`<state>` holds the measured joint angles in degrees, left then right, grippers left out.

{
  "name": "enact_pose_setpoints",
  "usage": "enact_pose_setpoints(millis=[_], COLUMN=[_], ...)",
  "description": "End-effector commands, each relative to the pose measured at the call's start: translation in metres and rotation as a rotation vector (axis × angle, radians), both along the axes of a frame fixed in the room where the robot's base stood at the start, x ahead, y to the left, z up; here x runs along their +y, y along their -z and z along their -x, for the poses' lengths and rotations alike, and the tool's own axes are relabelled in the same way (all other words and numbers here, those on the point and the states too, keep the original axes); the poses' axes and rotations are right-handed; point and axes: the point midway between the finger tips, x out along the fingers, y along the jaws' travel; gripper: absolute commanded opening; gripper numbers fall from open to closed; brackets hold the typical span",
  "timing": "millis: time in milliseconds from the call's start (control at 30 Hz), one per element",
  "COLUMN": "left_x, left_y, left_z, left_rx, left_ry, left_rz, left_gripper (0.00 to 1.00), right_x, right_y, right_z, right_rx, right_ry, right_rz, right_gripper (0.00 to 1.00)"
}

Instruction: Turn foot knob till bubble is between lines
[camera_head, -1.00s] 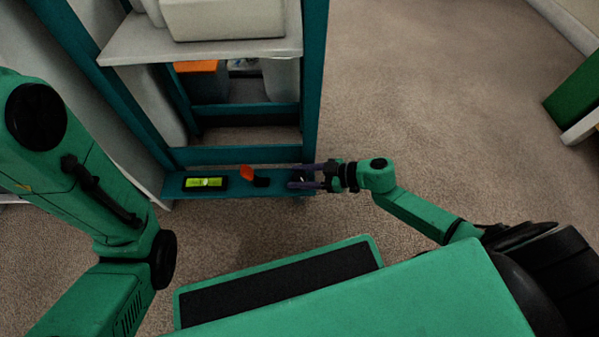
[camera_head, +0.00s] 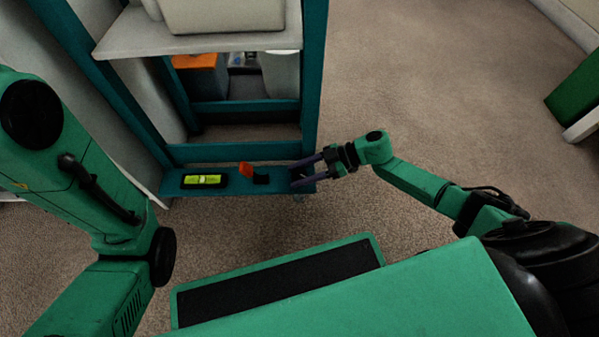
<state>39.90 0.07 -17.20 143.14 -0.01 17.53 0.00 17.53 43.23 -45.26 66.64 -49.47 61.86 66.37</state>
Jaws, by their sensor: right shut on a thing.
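A spirit level with a yellow-green vial (camera_head: 204,181) lies on the low teal rail (camera_head: 230,186) of the rack. The bubble shows near the vial's middle, but it is too small to tell exactly how it sits between the lines. My right gripper (camera_head: 293,173) is at the right end of the rail, its purple fingers pointing left and shut around the foot knob, which the fingers mostly hide. An orange-red piece on a black base (camera_head: 247,171) stands on the rail between the level and the gripper. My left gripper is out of view; only its arm shows at left.
The teal rack holds a pale shelf (camera_head: 200,43) with a white container (camera_head: 222,14). Below are an orange-topped box (camera_head: 200,76) and a white bin (camera_head: 281,74). Carpet to the right is clear. A green piece of furniture (camera_head: 578,98) stands at the right edge.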

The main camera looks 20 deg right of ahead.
Motion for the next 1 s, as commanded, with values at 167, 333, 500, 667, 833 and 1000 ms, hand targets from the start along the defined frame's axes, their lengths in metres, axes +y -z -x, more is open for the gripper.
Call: enact_pose_setpoints(millis=[167, 333, 500, 667, 833, 1000], left_x=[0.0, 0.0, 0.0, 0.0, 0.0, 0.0], left_y=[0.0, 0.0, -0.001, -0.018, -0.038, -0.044], left_z=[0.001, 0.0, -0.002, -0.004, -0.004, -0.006], left_rx=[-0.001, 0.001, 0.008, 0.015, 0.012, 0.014], left_ry=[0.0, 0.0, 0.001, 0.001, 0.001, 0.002], left_rz=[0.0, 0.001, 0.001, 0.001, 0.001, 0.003], left_gripper=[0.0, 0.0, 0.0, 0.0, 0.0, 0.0], right_x=[0.001, 0.001, -0.003, -0.029, -0.077, -0.116], right_y=[0.001, 0.001, -0.002, -0.017, -0.038, -0.051], right_z=[0.0, 0.0, 0.0, 0.003, 0.009, 0.013], right_rx=[0.0, 0.0, 0.001, 0.001, 0.002, 0.001], right_ry=[0.001, 0.001, 0.001, 0.004, 0.005, 0.002], right_rz=[0.001, 0.001, 0.002, 0.005, 0.005, 0.003], right_gripper=[0.64, 0.64, 0.64, 0.64, 0.64, 0.64])
